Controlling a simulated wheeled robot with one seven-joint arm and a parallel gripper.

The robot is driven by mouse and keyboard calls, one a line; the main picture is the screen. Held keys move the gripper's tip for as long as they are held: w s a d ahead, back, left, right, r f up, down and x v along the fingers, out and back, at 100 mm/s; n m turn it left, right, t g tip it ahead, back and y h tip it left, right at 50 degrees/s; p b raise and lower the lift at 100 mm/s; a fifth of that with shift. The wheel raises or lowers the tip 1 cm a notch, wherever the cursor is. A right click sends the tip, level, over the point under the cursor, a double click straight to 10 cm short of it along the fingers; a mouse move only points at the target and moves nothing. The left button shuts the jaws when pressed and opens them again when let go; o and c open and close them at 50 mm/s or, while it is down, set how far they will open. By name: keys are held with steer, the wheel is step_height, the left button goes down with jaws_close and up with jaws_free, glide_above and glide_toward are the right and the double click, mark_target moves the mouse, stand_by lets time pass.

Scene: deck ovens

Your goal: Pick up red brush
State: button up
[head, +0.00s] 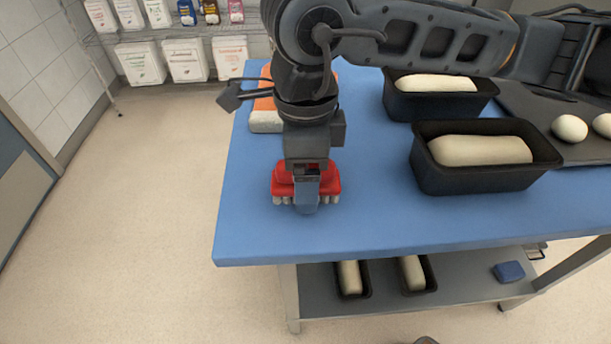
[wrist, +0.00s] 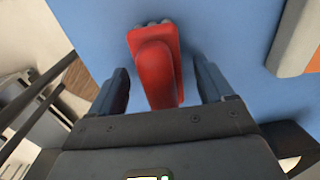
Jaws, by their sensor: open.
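The red brush (head: 329,184) lies on the blue tabletop in the head view, near the table's left front part, with pale bristles along its near lower edge. My gripper (head: 305,203) is directly above it and hides its middle. In the wrist view the red brush (wrist: 156,65) lies between the two fingers of my gripper (wrist: 165,85). The fingers are open, one on each side of the handle, with blue table showing between them and the brush. How far the fingertips reach down beside the handle is hard to tell.
Two black loaf pans with dough, the nearer one (head: 485,178) and the farther one (head: 402,108), stand to the right. An orange and white item (head: 265,118) lies behind the brush. A dark tray (head: 540,125) holds dough balls. The blue tabletop (head: 375,225) is clear in front.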

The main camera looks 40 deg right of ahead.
steer(key=shift+c, duration=0.5)
steer(key=c, duration=1.1)
steer(key=shift+r, duration=0.1)
steer(key=shift+r, duration=0.6)
step_height(320, 180, up, 3)
steer(key=shift+f, duration=0.1)
steer(key=d+r, duration=0.2)
steer(key=d, duration=0.2)
steer(key=d+r, duration=0.2)
steer(key=d, duration=0.1)
steer(key=w+d+r+b, duration=0.1)
steer(key=d+r, duration=0.1)
steer(key=d, duration=0.2)
steer(key=shift+d+r, duration=0.35)
steer(key=shift+r, duration=0.05)
